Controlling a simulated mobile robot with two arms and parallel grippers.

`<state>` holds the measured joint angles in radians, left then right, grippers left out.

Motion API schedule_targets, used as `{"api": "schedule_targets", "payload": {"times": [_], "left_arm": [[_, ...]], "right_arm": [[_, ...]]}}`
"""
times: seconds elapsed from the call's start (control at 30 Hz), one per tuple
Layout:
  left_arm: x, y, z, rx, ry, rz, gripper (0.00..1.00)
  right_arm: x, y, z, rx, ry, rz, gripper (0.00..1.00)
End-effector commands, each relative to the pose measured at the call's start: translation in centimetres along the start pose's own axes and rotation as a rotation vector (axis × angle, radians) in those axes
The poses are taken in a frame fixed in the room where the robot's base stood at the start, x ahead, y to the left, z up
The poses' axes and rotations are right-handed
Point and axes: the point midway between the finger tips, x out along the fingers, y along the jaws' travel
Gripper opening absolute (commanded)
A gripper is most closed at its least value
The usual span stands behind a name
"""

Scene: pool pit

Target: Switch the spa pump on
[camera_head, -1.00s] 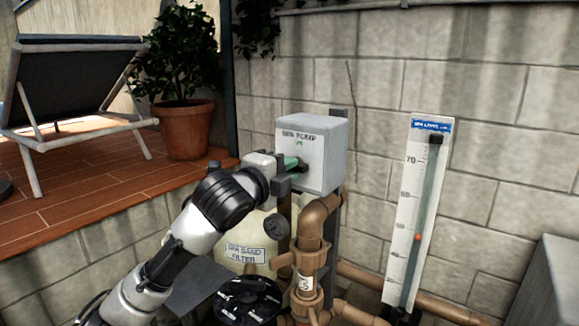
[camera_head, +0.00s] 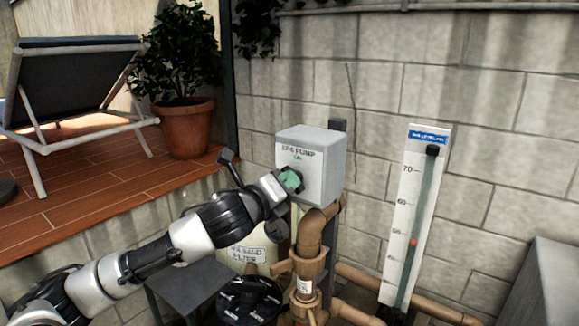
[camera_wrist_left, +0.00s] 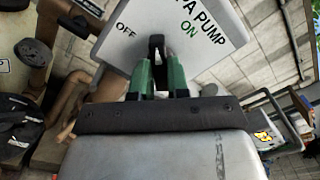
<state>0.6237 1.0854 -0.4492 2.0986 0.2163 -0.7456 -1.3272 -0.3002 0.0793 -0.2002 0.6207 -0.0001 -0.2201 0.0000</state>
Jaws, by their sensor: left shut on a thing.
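The spa pump box (camera_head: 325,165) is a light grey box on the wall side, with "SPA PUMP" and a green "ON" on its front. My left gripper (camera_head: 290,181) is at the lower front of this box. In the left wrist view, its green fingers (camera_wrist_left: 161,72) are shut on a dark switch knob (camera_wrist_left: 157,45). The knob's visible end lies between the words OFF and ON. The rest of the knob is hidden by the fingers. My right gripper is not in view.
Brown pipes (camera_head: 309,255) run below the box, beside the sand filter (camera_head: 262,252). A white level gauge (camera_head: 408,205) stands to the right against the block wall (camera_head: 380,100). A raised tiled deck (camera_head: 95,180) with a potted plant (camera_head: 186,127) and a lounger (camera_head: 75,80) is at left.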

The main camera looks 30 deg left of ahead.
Motion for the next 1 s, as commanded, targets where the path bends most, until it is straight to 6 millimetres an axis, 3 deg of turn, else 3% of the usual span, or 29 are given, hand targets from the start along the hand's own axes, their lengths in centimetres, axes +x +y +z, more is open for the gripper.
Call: {"api": "schedule_targets", "payload": {"times": [0.03,0.37,0.5,0.6,0.83,0.87,1.0], "left_arm": [[0.0,-0.3,0.3,0.066,0.004,0.004,0.0],[0.0,-0.3,0.3,0.517,0.004,0.003,0.0],[0.0,0.1,0.0,0.765,0.001,0.0,0.0],[0.0,0.1,-0.1,0.859,0.001,0.0,0.0],[0.0,0.1,-0.1,0.886,0.001,0.001,0.0],[0.0,0.1,-0.1,0.885,0.001,0.001,0.19],[0.0,0.1,-0.1,0.883,0.001,0.001,0.4]], "right_arm": [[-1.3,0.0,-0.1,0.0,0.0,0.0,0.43],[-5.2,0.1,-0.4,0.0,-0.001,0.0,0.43],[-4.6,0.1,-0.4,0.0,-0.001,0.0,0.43],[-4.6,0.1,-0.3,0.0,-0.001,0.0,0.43],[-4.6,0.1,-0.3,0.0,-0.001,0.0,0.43],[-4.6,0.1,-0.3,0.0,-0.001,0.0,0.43],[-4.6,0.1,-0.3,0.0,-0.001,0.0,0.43]]}}
